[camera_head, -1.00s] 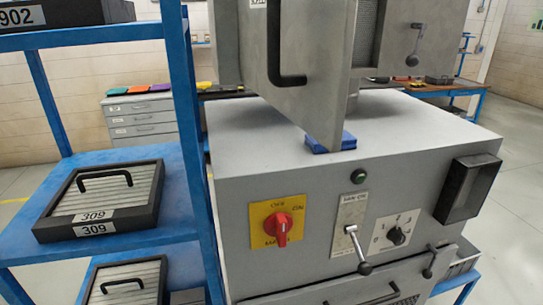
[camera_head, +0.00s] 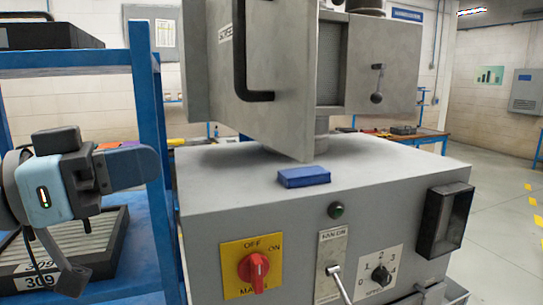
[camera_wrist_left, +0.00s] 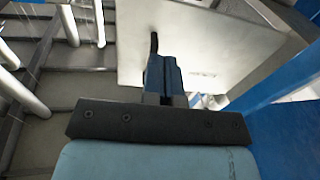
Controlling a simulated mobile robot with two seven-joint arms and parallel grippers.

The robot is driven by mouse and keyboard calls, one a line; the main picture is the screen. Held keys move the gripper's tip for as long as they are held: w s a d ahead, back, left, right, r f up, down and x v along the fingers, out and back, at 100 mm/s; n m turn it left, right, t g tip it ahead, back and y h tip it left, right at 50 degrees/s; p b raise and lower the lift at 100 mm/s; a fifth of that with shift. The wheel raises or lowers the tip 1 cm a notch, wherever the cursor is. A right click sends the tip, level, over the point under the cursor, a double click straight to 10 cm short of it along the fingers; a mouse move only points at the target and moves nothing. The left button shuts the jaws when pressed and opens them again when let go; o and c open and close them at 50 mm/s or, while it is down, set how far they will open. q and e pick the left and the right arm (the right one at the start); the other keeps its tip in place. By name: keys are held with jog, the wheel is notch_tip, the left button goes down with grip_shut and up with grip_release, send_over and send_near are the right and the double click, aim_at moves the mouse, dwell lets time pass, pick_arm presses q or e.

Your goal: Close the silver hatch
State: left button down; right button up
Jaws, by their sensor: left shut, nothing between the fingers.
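The silver hatch (camera_head: 285,85) is a flat grey metal panel with a black bar handle (camera_head: 240,55). It stands swung open from the upper housing of the grey machine, exposing a ribbed interior. My left gripper (camera_head: 150,168) is at the left of the head view, in front of the blue rack and apart from the hatch, pointing right. In the left wrist view its fingers (camera_wrist_left: 163,75) are shut and empty. The pale hatch panel (camera_wrist_left: 220,45) shows beyond them, with the dark handle partly behind the fingertips. My right gripper is not in view.
A blue block (camera_head: 303,177) lies on the machine top below the hatch. A blue rack (camera_head: 150,110) with cases stands close by my left arm. The machine front carries a red switch (camera_head: 254,268), a lever and a dial. Floor is clear at right.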

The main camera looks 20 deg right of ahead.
pick_arm(q)
jog(key=s+r+m+g, duration=0.1)
jog(key=s+r, duration=0.1)
jog(key=s, duration=0.1)
jog(key=p, duration=0.3)
send_near(289, 138)
jog(key=d, duration=0.4)
jog(key=w+d, duration=0.1)
jog(key=d, duration=0.1)
jog(key=shift+d+r, duration=0.15)
jog(key=shift+r, duration=0.15)
jog(key=shift+d+f, duration=0.1)
jog(key=shift+d, duration=0.45)
jog(key=shift+w+d, duration=0.1)
jog(key=shift+w, duration=0.05)
